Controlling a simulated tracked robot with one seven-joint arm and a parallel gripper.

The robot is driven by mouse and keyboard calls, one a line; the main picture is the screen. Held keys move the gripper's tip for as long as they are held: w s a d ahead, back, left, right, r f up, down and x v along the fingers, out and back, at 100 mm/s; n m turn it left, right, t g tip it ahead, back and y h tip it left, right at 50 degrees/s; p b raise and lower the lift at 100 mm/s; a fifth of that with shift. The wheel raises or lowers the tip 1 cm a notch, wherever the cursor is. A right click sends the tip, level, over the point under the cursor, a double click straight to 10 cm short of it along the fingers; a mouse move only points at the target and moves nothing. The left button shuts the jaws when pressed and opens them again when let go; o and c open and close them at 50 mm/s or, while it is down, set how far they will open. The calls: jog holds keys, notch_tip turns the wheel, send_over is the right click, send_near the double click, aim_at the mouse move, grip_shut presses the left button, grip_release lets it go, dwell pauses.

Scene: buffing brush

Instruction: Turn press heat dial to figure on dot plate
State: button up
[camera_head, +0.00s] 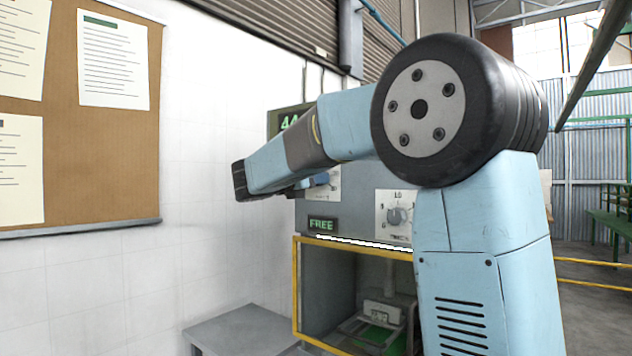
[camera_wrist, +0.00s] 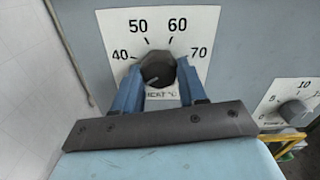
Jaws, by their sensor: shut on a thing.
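The heat dial (camera_wrist: 157,69) is a dark round knob on a white plate (camera_wrist: 207,22) marked 40, 50, 60 and 70 in the wrist view. My gripper (camera_wrist: 160,78) has its blue fingers on either side of the knob and is shut on it. The dial's pointer is not clear enough to read. In the head view my gripper (camera_head: 318,181) is at the press front, and my arm hides most of the heat dial. A dark sign with green characters starting "44" (camera_head: 289,122) is partly hidden by my arm. I cannot tell whether it is the dot plate.
A second dial (camera_wrist: 294,111), on a plate marked 0, 5, 10 and 15, is to the right. Another dial (camera_head: 397,215) shows in the head view. A green FREE sign (camera_head: 322,224) is above the yellow-framed press opening (camera_head: 296,290). A grey table (camera_head: 240,328) stands left.

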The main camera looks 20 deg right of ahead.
jog(key=shift+a+m, duration=0.1)
jog(key=shift+m, duration=0.2)
jog(key=shift+a+f+m, duration=0.1)
jog(key=shift+m, duration=7.15)
jog(key=shift+a+m, duration=0.1)
jog(key=shift+m, duration=7.15)
